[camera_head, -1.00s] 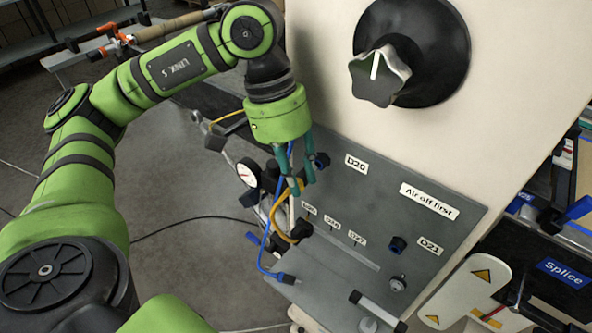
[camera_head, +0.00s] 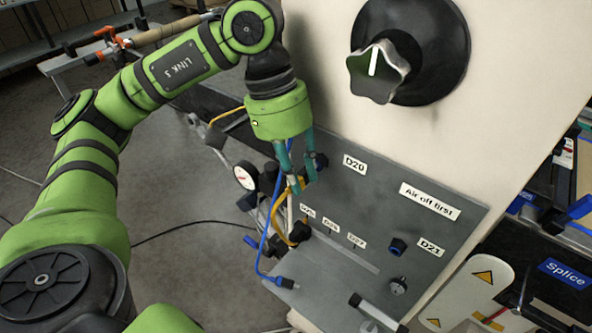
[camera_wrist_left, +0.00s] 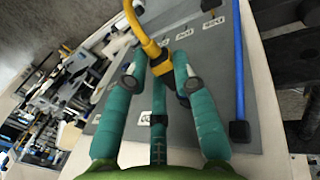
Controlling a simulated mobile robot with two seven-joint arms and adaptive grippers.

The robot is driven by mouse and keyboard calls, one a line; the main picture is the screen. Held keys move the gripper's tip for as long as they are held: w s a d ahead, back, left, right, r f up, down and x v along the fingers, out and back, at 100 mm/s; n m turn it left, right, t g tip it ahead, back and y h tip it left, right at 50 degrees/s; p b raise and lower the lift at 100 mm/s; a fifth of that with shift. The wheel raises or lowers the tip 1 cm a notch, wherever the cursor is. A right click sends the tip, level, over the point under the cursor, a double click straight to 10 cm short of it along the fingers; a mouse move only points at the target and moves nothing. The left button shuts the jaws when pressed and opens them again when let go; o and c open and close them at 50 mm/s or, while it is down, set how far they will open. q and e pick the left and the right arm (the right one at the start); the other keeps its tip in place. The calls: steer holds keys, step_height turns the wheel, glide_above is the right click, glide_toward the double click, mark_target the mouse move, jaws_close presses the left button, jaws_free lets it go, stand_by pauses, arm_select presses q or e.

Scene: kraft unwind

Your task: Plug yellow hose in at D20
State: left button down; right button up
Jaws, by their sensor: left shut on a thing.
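My left gripper (camera_head: 299,182) hangs in front of the grey panel (camera_head: 385,205), close to the dark port beside the D20 label (camera_head: 354,164). It is shut on the end of the yellow hose (camera_head: 279,217). In the left wrist view the yellow hose (camera_wrist_left: 141,30) ends in a yellow-and-dark connector (camera_wrist_left: 160,63) between the fingertips. The D20 port (camera_head: 321,160) is partly behind the fingers. I cannot tell whether the connector touches it. The yellow hose curves down to a dark fitting low on the panel. My right gripper is not in view.
A blue hose (camera_head: 262,235) hangs just left of the yellow one, its plug (camera_head: 286,282) low over the ledge. A pressure gauge (camera_head: 246,175) is left of the gripper. The D21 port (camera_head: 398,246) is lower right, and a large knob (camera_head: 379,72) sits above.

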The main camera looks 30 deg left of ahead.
arm_select(q)
steer(key=shift+w+b, duration=0.35)
steer(key=shift+b, duration=0.1)
stand_by(0.9)
steer(key=c, duration=0.9)
jaws_free()
steer(key=shift+c, duration=0.2)
steer(key=v, duration=1.2)
